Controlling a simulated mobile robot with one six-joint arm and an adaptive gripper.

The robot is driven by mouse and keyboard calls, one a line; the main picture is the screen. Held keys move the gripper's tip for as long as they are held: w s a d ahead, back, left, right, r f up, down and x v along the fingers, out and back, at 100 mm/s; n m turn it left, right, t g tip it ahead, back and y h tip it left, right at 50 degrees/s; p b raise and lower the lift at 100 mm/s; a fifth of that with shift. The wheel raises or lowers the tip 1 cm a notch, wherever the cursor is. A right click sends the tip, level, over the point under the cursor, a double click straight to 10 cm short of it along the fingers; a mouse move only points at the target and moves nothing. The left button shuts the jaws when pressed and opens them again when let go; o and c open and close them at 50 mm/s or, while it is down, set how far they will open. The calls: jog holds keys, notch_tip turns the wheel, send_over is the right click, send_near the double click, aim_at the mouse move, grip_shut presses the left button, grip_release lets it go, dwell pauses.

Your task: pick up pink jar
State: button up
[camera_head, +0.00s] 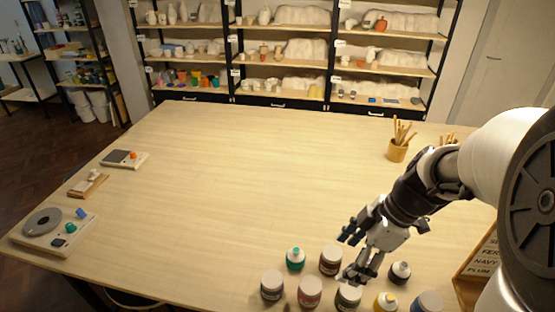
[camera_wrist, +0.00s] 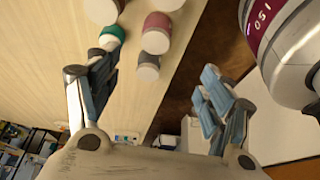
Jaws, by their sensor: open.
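The pink jar (camera_head: 310,293) has a pale lid and stands upright near the table's front edge, in the cluster of containers. In the wrist view the pink jar (camera_wrist: 157,24) shows its pink band and whitish lid, beyond and between the fingers. My gripper (camera_head: 354,254) is open and empty, above the cluster and to the right of the pink jar in the head view.
Close by stand a teal-capped bottle (camera_head: 295,259), a red-brown jar (camera_head: 331,261), a dark brown jar (camera_head: 272,287), another jar (camera_head: 348,298), a yellow bottle (camera_head: 385,303) and a dark-capped bottle (camera_head: 400,273). The wooden table (camera_head: 220,190) is clear in the middle.

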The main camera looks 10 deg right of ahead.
jog(key=b, duration=0.3)
send_near(312, 285)
jog(key=shift+n, duration=0.3)
jog(key=x, duration=0.2)
jog(key=d+x, duration=0.1)
jog(key=x, duration=0.1)
jog(key=shift+s+a+f, duration=0.1)
jog(key=shift+s+f, duration=0.15)
jog(key=shift+f, duration=0.1)
jog(key=x, duration=0.2)
jog(key=b+x, duration=0.1)
jog(key=x, duration=0.1)
jog(key=a+x, duration=0.1)
jog(key=x, duration=0.1)
jog(key=shift+w+b, duration=0.3)
jog(key=shift+b, duration=0.05)
jog(key=shift+r, duration=0.1)
jog(key=shift+c, duration=0.5)
jog(key=c, duration=1.2)
jog(key=shift+r, duration=0.1)
